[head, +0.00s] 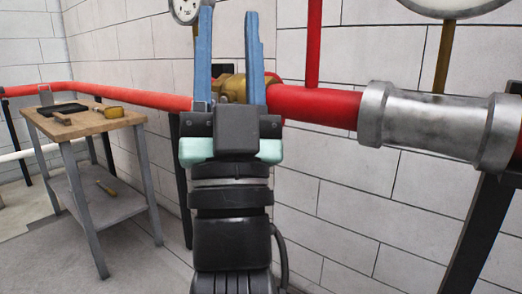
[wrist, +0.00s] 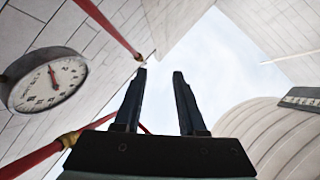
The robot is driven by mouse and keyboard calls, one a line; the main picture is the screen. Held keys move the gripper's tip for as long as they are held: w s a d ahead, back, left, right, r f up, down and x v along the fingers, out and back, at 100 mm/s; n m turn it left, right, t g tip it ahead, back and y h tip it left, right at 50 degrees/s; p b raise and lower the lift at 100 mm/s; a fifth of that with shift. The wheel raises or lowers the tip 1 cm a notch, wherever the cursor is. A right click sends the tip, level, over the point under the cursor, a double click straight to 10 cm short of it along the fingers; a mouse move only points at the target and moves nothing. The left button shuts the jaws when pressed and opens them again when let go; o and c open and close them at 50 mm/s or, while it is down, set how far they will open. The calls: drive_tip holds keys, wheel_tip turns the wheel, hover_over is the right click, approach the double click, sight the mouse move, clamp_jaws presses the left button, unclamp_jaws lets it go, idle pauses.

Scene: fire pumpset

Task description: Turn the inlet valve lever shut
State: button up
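A brass valve body (head: 231,88) sits in the red pipe, behind my gripper (head: 229,14) in the head view and partly hidden by it. A small dark piece (head: 222,69) shows between the fingers above the brass; I cannot tell whether it is the lever. My gripper points upward with its two blue fingers apart and nothing between them. In the wrist view the gripper (wrist: 159,74) is also open, with sky and wall beyond it. A brass fitting (wrist: 69,138) on a red pipe shows at its lower left. No lever is clearly visible there.
A red pipe (head: 317,105) runs along the white block wall, with a grey metal coupling (head: 425,122) at right. A pressure gauge (head: 186,9) is at the top; another gauge face (wrist: 47,82) shows in the wrist view. A workbench (head: 92,124) with tools stands at left.

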drive_tip(key=s+d+r+n+g+h+p, duration=0.1)
drive_tip(key=s+d+r+g+h+p, duration=0.2)
drive_tip(key=s+r, duration=0.4)
wheel_tip(320, 180, up, 37)
drive_tip(key=p, duration=3.8)
drive_tip(key=shift+s+f+t, duration=0.2)
drive_tip(key=shift+s+t, duration=0.2)
drive_tip(key=shift+s, duration=0.05)
